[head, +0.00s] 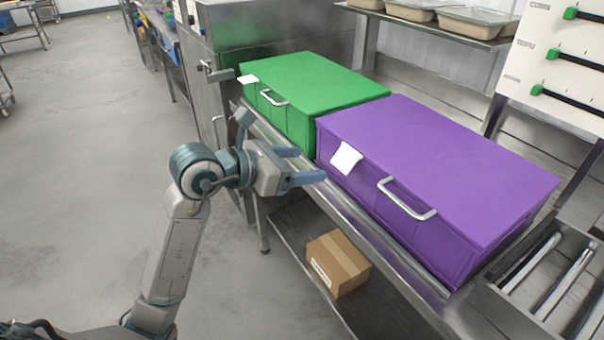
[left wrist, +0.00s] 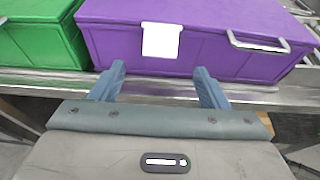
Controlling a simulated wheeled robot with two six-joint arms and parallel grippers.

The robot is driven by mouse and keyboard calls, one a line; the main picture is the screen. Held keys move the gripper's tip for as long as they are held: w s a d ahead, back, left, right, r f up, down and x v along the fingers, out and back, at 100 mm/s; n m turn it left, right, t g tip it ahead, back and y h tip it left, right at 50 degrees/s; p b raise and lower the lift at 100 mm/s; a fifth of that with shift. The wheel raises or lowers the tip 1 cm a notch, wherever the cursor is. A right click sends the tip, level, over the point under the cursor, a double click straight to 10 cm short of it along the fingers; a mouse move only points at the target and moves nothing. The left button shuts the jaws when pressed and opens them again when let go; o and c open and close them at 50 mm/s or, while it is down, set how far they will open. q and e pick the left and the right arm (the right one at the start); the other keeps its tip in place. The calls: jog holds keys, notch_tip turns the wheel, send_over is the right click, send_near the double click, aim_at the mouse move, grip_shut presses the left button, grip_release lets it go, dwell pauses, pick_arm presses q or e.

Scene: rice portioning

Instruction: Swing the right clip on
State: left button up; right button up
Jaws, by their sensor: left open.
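A purple lidded box (head: 440,170) stands on a metal counter, with a white tab (head: 345,158) at the left of its front and a metal handle (head: 407,200) to the right of the tab. I cannot tell which part is the right clip. My left gripper (head: 309,164) is open and empty in front of the box, near its left end. In the left wrist view, the white tab (left wrist: 161,40) shows beyond and between the two fingertips (left wrist: 160,70), apart from them. The handle (left wrist: 258,42) is to the right of the fingers. My right gripper does not show.
A green box (head: 315,82) with its own white tab and handle stands left of the purple one. A cardboard carton (head: 338,262) sits on the lower shelf. A metal rack (head: 545,275) is at the right. Open floor (head: 80,180) lies left.

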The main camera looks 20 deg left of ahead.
aim_at(343, 161)
pick_arm(q)
jog(key=b+x, duration=0.1)
jog(key=x, duration=0.6)
jog(key=shift+w+d+f, duration=0.1)
jog(key=shift+w+d, duration=0.05)
jog(key=shift+d, duration=0.05)
jog(key=shift+w+d+f+b, duration=0.1)
jog(key=shift+w+d+b, duration=0.25)
jog(key=shift+w, duration=0.1)
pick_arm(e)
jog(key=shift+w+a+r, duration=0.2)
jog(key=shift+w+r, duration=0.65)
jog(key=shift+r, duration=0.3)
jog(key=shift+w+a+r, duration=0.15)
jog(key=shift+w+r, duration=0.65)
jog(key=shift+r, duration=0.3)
pick_arm(q)
jog(key=c, duration=0.6)
